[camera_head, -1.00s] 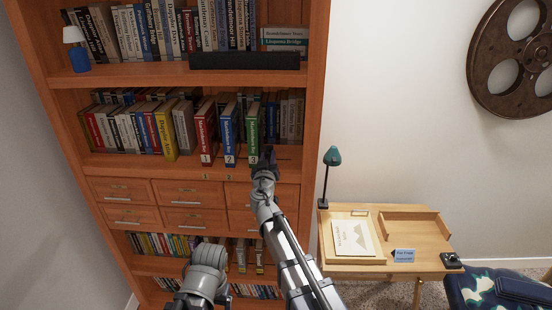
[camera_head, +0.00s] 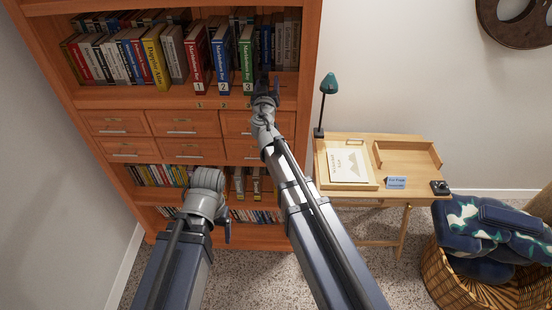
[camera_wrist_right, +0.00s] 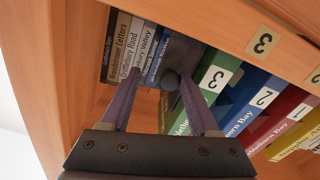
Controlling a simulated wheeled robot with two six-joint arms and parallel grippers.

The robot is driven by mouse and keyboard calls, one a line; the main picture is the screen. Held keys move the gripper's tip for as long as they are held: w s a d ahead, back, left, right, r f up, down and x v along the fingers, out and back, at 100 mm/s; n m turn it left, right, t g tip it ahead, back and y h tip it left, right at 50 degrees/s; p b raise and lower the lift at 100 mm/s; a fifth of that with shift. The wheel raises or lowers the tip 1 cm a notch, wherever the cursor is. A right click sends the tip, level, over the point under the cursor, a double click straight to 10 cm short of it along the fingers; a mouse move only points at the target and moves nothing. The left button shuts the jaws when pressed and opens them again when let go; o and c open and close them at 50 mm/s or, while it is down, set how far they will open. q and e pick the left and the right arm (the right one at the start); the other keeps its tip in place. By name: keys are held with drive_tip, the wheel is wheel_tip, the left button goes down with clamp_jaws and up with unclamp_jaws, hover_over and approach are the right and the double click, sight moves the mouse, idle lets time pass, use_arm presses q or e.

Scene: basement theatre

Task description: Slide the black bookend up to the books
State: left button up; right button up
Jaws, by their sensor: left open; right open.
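The black bookend (camera_wrist_right: 172,118) shows in the right wrist view as a dark upright piece with a round knob, beside the green book (camera_wrist_right: 212,82) numbered 3. My right gripper (camera_wrist_right: 162,82) is open, with one finger on each side of the bookend. The blue book (camera_wrist_right: 250,97) and red book (camera_wrist_right: 285,118) stand beyond the green one. In the head view my right gripper (camera_head: 264,84) is at the shelf front, just right of the green book (camera_head: 246,68), and hides most of the bookend. My left gripper (camera_head: 228,232) is low before the lower shelves, its fingers mostly hidden.
Drawers (camera_head: 180,123) lie below the book shelf. More books (camera_wrist_right: 130,40) stand deeper in, near the side wall. A desk (camera_head: 400,148) with a green lamp (camera_head: 329,84) is to the right of the bookcase. A wicker basket (camera_head: 450,280) stands on the floor.

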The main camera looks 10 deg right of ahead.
drive_tip(key=d, duration=0.1)
drive_tip(key=s+d, duration=0.1)
drive_tip(key=d, duration=0.1)
drive_tip(key=shift+s+d, duration=0.1)
drive_tip(key=shift+d, duration=0.1)
drive_tip(key=v, duration=0.8)
drive_tip(key=s+a+f+g+b, duration=0.2)
drive_tip(key=s+a+f+g, duration=0.1)
drive_tip(key=s+f+g, duration=0.8)
drive_tip(key=shift+s+f+m+g, duration=0.3)
drive_tip(key=shift+s+f, duration=1.9)
drive_tip(key=shift+f, duration=1.95)
drive_tip(key=shift+w+a, duration=0.1)
